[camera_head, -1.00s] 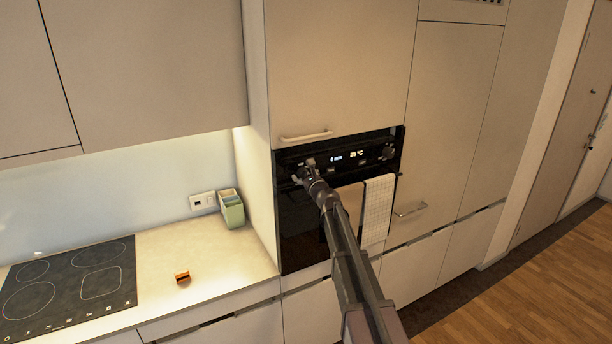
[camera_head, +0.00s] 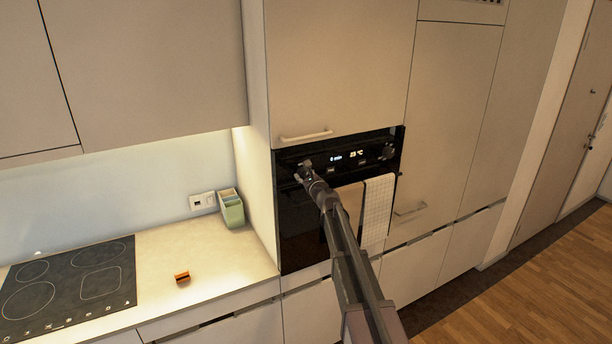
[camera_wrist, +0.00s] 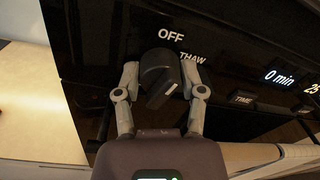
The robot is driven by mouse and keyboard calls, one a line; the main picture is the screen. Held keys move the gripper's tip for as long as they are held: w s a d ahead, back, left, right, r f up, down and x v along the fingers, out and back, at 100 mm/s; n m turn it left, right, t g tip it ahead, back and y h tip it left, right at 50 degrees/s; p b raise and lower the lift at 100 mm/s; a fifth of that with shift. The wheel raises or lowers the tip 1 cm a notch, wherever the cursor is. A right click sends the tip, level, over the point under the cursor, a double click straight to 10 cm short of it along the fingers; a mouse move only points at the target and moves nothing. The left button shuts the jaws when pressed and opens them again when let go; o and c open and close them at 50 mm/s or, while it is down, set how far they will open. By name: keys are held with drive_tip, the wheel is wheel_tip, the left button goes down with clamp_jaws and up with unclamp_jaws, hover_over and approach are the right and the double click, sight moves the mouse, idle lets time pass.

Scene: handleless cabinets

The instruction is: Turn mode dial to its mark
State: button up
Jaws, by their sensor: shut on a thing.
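The mode dial (camera_wrist: 159,75) is a dark round knob with a raised grip bar on the oven's black control panel. In the wrist view the labels OFF and THAW show above it and to its upper right. The bar looks tilted, its lighter end toward the lower right. My gripper (camera_wrist: 160,82) has one finger on each side of the dial and is shut on it. In the head view my gripper (camera_head: 304,173) is at the left end of the oven (camera_head: 300,225) panel and hides much of the dial.
A second knob (camera_head: 387,153) is at the panel's right end. A checked towel (camera_head: 377,210) hangs on the oven front under it. The panel display (camera_wrist: 280,78) reads 0 min. A cabinet handle (camera_head: 306,136) sticks out just above the oven.

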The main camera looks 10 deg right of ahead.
sight(305, 177)
drive_tip(key=shift+w+n, duration=0.1)
drive_tip(key=shift+n, duration=1.3)
drive_tip(key=o, duration=1.2)
drive_tip(key=shift+c, duration=0.2)
drive_tip(key=shift+v, duration=3.85)
drive_tip(key=shift+a+f, duration=0.1)
